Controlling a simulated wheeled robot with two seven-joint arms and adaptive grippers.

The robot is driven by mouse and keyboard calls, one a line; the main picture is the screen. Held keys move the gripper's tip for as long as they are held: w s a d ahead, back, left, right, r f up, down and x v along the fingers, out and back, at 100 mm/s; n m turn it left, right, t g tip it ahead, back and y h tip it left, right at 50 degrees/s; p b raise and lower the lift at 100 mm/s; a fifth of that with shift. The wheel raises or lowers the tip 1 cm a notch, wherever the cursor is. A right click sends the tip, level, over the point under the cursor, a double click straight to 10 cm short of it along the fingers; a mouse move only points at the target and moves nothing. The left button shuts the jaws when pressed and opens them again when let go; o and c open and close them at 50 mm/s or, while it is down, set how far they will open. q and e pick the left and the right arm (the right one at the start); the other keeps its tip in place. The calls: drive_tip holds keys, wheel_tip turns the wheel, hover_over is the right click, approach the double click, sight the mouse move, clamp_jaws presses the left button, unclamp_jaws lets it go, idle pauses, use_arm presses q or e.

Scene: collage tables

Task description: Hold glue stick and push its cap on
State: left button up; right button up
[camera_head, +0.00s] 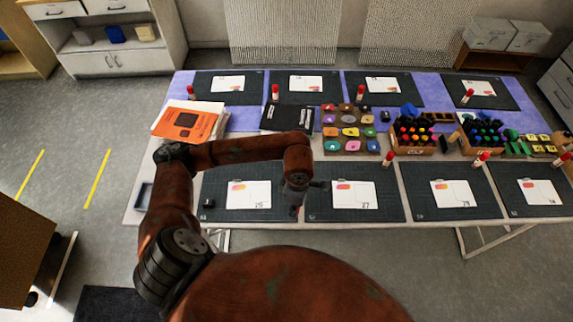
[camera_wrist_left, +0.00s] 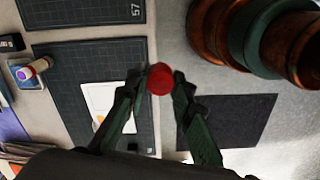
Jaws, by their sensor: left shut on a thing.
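In the left wrist view, my left gripper (camera_wrist_left: 160,84) is shut on a round red cap (camera_wrist_left: 159,79), seen end-on between the fingertips. Whether anything hangs below the cap is hidden. In the head view this gripper (camera_head: 296,206) is over the gap between the two left front mats, near the table's front edge. A glue stick (camera_wrist_left: 38,67), with a white body and a purple end, shows at the left of the wrist view, apart from the gripper, on a small light-blue base. My arm hides that spot in the head view. My right gripper is in neither view.
Dark cutting mats (camera_head: 352,209) with white cards line the table. Several red-capped glue sticks (camera_head: 388,158) stand beside other mats. A stamp tray (camera_head: 349,147), marker holders (camera_head: 413,151) and an orange book (camera_head: 187,124) stand between the rows. Floor lies beyond the front edge.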

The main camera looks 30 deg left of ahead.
use_arm(q)
drive_tip(key=m, duration=0.2)
drive_tip(key=w+r+m, duration=0.1)
drive_tip(key=m, duration=0.2)
drive_tip(key=shift+w+r, duration=0.15)
drive_tip(key=w+r+m, duration=0.1)
drive_tip(key=m, duration=0.4)
drive_tip(key=w+r+m+b, duration=0.1)
drive_tip(key=r+m, duration=0.1)
drive_tip(key=m, duration=0.3)
drive_tip(key=w+r+m+b, duration=0.1)
drive_tip(key=r+m, duration=0.1)
drive_tip(key=m, duration=0.4)
drive_tip(key=shift+a, duration=0.1)
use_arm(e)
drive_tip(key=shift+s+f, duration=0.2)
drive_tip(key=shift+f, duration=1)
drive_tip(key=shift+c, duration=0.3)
